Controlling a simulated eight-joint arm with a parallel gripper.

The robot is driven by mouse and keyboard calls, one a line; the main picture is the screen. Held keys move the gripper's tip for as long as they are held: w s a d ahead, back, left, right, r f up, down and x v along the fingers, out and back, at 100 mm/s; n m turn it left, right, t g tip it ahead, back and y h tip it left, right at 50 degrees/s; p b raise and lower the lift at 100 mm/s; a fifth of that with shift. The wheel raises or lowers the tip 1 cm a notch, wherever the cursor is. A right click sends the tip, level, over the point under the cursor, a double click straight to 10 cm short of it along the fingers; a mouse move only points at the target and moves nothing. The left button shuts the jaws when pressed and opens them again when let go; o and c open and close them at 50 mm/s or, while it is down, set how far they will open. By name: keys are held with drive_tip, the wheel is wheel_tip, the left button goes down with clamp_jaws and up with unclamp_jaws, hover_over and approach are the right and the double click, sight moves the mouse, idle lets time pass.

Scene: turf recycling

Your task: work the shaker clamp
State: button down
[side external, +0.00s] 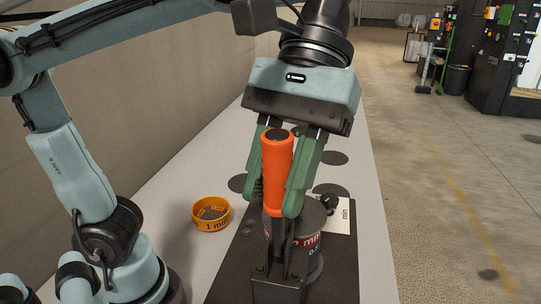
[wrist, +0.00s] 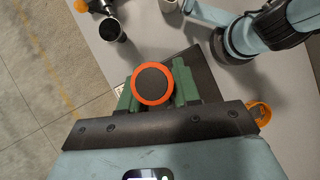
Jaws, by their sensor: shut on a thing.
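The clamp's orange handle (side external: 276,172) stands upright in the side view, with a dark cap on top. In the wrist view the handle (wrist: 152,82) is seen end-on as an orange ring around a dark disc. My gripper (side external: 273,196) points down with its green fingers on either side of the handle, shut on it. The clamp's dark metal frame (side external: 280,278) stands below the handle on a black base plate (side external: 340,284). A grey cylinder with a red label band (side external: 308,243) sits behind the frame, partly hidden by it and by my fingers.
An orange sieve ring (side external: 211,213) marked "1 mm" lies left of the plate. A white card (side external: 344,216) and several dark discs (side external: 331,158) lie on the pale bench (side external: 376,240). In the wrist view a dark cylindrical object (wrist: 111,30) stands at upper left. A wall borders the bench's left.

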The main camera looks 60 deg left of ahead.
drive_tip(key=shift+w+a+g+h, duration=0.45)
drive_tip(key=shift+g+h, duration=0.05)
drive_tip(key=shift+g, duration=0.2)
drive_tip(key=c, duration=0.9)
unclamp_jaws()
drive_tip(key=shift+w+a+r, duration=0.25)
drive_tip(key=shift+w+r, duration=0.2)
drive_tip(key=shift+r, duration=1.4)
drive_tip(key=shift+w+a+r, duration=0.25)
drive_tip(key=shift+w+r, duration=0.2)
drive_tip(key=shift+r, duration=1.35)
drive_tip(key=shift+w+a+r, duration=0.25)
drive_tip(key=shift+w+r, duration=0.2)
drive_tip(key=shift+r, duration=1.4)
drive_tip(key=shift+f, duration=0.15)
